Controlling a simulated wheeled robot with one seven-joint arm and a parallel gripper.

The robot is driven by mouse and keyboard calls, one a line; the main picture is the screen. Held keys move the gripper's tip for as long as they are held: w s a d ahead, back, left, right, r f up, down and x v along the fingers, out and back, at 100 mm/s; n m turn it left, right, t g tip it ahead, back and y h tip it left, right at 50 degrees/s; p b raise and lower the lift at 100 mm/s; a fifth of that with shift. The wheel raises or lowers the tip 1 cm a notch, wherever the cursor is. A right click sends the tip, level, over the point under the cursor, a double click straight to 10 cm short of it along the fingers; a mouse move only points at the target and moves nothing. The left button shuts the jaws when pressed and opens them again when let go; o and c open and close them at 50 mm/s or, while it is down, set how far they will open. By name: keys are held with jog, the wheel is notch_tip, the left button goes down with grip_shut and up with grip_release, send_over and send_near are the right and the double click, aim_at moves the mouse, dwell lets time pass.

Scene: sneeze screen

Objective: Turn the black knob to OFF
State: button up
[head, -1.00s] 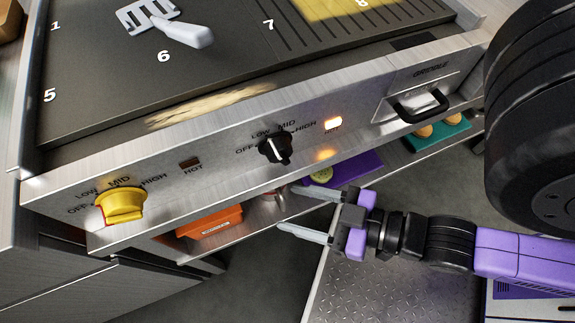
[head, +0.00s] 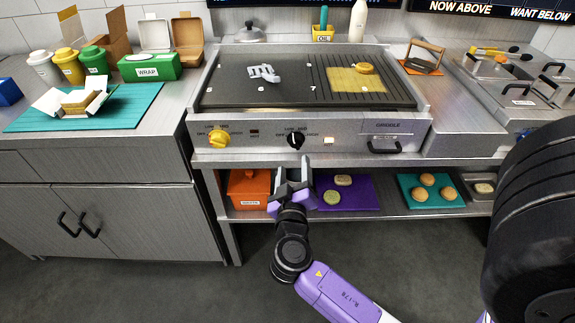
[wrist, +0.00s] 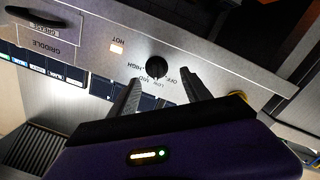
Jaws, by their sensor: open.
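The black knob (head: 295,140) is on the griddle's steel front panel, with OFF, LOW, MID and HIGH printed around it. Its exact setting is too small to read. The HOT light (head: 328,141) to its right glows orange. My gripper (head: 293,166) is open and empty, in front of and below the knob in the head view. In the wrist view the knob (wrist: 156,74) shows upside down beyond the gap between my fingertips (wrist: 160,82). I see no contact with it.
A yellow knob (head: 217,139) is on the panel to the left, and a black drawer handle (head: 384,147) to the right. Below is a shelf with an orange box (head: 249,188), a purple board (head: 361,194) and a teal board (head: 408,190).

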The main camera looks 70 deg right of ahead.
aim_at(296, 147)
jog(key=shift+h, duration=0.3)
jog(key=shift+r+p+x, duration=0.2)
jog(key=shift+p+x, duration=0.15)
jog(key=shift+x, duration=1.5)
jog(key=shift+r+p+x, duration=0.25)
jog(key=shift+p+x, duration=0.1)
jog(key=shift+x, duration=1.5)
jog(key=shift+s, duration=0.1)
grip_shut()
